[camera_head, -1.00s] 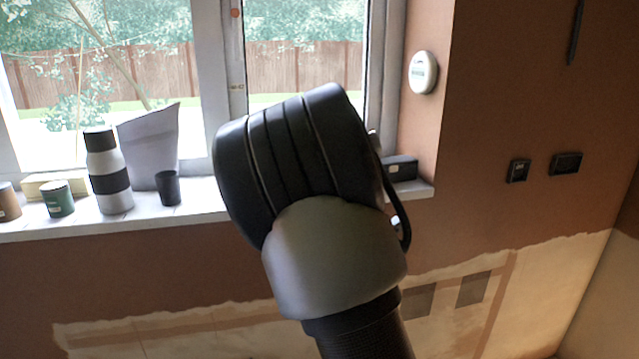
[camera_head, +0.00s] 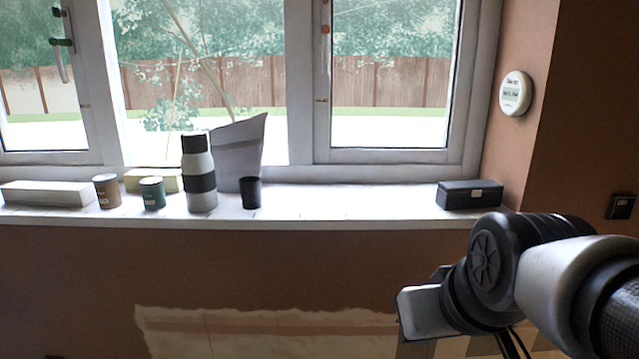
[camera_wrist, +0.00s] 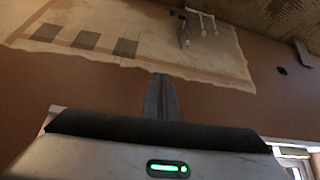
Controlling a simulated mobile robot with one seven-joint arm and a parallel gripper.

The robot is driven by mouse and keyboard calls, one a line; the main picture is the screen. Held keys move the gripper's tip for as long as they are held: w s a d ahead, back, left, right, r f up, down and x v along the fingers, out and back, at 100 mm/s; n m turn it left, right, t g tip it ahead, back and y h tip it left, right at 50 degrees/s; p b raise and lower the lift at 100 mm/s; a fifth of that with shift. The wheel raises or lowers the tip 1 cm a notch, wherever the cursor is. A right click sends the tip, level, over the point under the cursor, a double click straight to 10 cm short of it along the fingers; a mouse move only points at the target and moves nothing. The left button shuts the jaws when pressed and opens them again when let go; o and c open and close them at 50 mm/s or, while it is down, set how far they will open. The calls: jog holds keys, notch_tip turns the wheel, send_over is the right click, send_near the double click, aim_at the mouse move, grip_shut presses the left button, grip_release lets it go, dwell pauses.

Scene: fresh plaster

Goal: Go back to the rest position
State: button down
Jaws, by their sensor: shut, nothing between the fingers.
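My gripper (camera_wrist: 161,84) shows in the wrist view, its two narrow grey fingers together with nothing between them. It is apart from the windowsill things. In the head view my arm, with dark joints and a pale link, enters from the right below the sill; the fingertips are not visible there.
On the windowsill (camera_head: 330,205) stand a black box (camera_head: 469,195), a dark cup (camera_head: 251,192), a bottle (camera_head: 199,175), a green tin (camera_head: 152,193), a brown tin (camera_head: 107,191) and a white box (camera_head: 48,194). A pale plaster patch (camera_head: 250,325) lies below; white pipes (camera_wrist: 201,23) show in the wrist view.

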jog(key=s+m+g+p, duration=0.1)
jog(key=s, duration=0.4)
notch_tip(320, 180, up, 12)
jog(key=p, duration=1.1)
jog(key=shift+a+f, duration=0.15)
jog(key=shift+f, duration=0.1)
